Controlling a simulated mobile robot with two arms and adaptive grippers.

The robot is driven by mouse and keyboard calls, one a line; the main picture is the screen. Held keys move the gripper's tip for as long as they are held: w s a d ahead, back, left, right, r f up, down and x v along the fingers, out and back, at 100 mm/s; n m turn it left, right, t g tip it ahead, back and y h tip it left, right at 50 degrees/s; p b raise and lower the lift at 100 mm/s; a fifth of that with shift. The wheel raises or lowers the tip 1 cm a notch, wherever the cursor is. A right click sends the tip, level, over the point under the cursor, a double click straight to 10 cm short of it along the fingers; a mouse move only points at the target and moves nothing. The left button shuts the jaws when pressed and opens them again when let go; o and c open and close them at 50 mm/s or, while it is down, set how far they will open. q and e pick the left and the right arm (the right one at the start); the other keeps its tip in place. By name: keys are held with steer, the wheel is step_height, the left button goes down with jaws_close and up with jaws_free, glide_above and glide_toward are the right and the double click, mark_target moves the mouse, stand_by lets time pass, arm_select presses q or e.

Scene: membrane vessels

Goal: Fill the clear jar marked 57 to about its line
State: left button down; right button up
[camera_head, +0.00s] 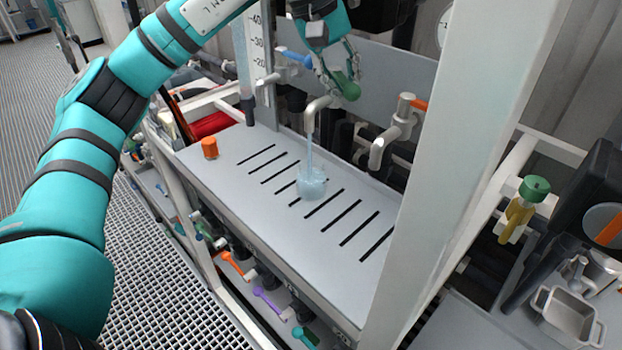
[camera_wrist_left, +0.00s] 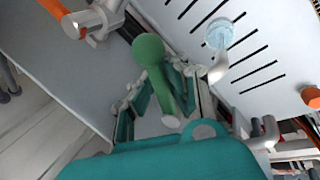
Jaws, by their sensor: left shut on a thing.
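The clear jar (camera_head: 311,183) stands upright on the slotted grey bench top, under a bent metal spout (camera_head: 318,106). A thin stream of water (camera_head: 309,145) runs from the spout into it. The jar holds bluish water; its marking, line and exact level are too small to read. My left gripper (camera_head: 342,78) is shut on the green tap handle (camera_head: 349,89) beside this spout. The left wrist view shows the green handle (camera_wrist_left: 150,58) between the fingers, with the spout (camera_wrist_left: 218,70) and the jar (camera_wrist_left: 220,34) to its right. My right gripper is not seen.
A tap with an orange handle (camera_head: 417,103) stands to the right, and a blue handle (camera_head: 296,57) to the left. An orange cap-like piece (camera_head: 209,147) sits at the bench's left end. A broad grey post (camera_head: 450,150) bounds the right. The slotted bench top (camera_head: 262,215) is otherwise clear.

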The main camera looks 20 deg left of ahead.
arm_select(q)
steer(key=shift+r, duration=0.25)
steer(key=n, duration=0.2)
steer(key=w+d+n+t+y, duration=0.1)
steer(key=n, duration=0.1)
steer(key=w+n+y+b, duration=0.1)
steer(key=n, duration=0.2)
steer(key=shift+w+d+t, duration=0.1)
steer(key=shift+d+t, duration=0.2)
steer(key=shift+t, duration=0.1)
steer(key=c, duration=1.6)
jaws_free()
steer(key=shift+w+d, duration=0.1)
steer(key=o, duration=0.3)
steer(key=shift+d+f, duration=0.1)
steer(key=shift+d, duration=0.05)
steer(key=shift+o, duration=0.2)
